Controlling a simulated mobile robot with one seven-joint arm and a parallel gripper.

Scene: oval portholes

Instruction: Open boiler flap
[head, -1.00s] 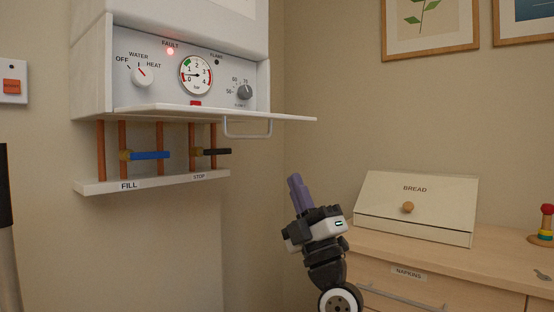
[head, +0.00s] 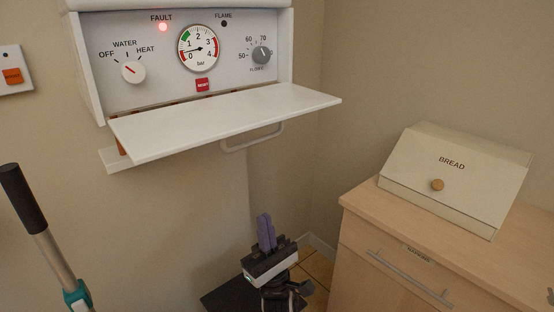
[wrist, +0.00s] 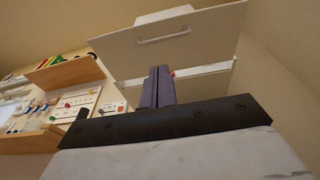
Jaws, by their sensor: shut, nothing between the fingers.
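The white boiler flap (head: 220,118) is hinged down and stands out about level from the boiler, with the control panel (head: 190,60) bare behind it. Its grey bar handle (head: 252,138) hangs under the front edge. The wrist view shows the underside of the flap (wrist: 205,42) and the handle (wrist: 163,34) above my fingers. My gripper (head: 266,222) is below the flap, apart from it, with its purple fingers shut and empty, pointing up. The fingers also show in the wrist view (wrist: 157,78).
A wooden cabinet (head: 370,255) with a bread box (head: 455,180) on top stands at the right. A dark-handled pole (head: 38,230) is at the lower left. A red reset button (head: 202,85) and a lit fault lamp (head: 162,27) are on the panel. The wall below the boiler is clear.

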